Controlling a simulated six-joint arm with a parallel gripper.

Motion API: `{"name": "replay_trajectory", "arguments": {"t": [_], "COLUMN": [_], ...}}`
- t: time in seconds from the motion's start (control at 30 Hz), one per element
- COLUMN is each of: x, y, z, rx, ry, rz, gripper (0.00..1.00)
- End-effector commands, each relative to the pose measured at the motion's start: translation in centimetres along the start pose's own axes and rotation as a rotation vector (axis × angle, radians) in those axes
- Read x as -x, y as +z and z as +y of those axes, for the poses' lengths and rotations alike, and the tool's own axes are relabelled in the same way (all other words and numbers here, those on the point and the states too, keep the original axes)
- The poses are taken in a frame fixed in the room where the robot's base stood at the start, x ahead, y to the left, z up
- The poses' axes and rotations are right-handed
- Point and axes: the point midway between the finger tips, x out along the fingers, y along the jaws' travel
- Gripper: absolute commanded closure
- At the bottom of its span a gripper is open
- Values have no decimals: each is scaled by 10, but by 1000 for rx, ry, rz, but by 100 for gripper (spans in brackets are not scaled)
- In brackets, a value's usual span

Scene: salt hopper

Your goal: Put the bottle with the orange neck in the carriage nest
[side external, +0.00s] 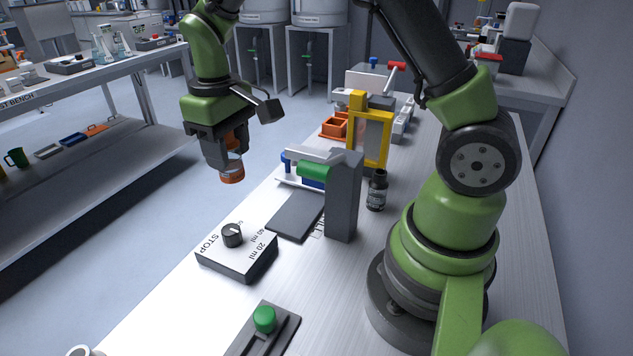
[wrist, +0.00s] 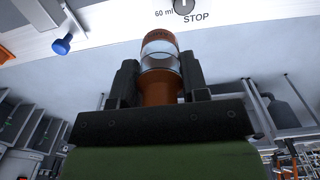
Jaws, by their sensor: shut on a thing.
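My gripper (side external: 222,152) is shut on a bottle (side external: 232,174) and holds it in the air, left of the bench's edge in the side view. In the wrist view the bottle (wrist: 159,58) sits between both fingers; it is clear in the middle with orange parts at both ends. Which orange part is the neck I cannot tell for certain. A grey post with a green part (side external: 314,171) stands mid-bench, with a dark flat plate (side external: 296,215) beside it. I cannot make out the carriage nest for sure.
A dial box (side external: 238,252) marked STOP, 20 ml and 60 ml and a green-knobbed slider (side external: 265,320) stand on the near bench. A dark bottle (side external: 377,190), a yellow frame (side external: 386,140) and an orange bin (side external: 335,125) stand farther back. A blue knob shows in the wrist view (wrist: 62,45).

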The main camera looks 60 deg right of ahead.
Motion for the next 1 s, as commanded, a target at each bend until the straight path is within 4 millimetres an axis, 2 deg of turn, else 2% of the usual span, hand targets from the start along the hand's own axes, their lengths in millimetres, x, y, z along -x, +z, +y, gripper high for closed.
{"name": "replay_trajectory", "arguments": {"t": [0.03, 0.2, 0.3, 0.4, 0.57, 0.67, 0.77, 1.0], "x": [8, 32, 44, 53, 60, 51, 29, -39], "y": [-1, 14, 29, 44, 60, 63, 64, 64], "z": [30, 112, 150, 177, 199, 203, 202, 202], "rx": [-19, -18, -17, -14, -8, -5, -3, -3], "ry": [0, 1, 0, 0, -3, -5, -9, -9], "rz": [4, 3, 3, 3, 2, -1, -5, -6], "gripper": [81, 81, 81, 81, 81, 81, 81, 81]}}
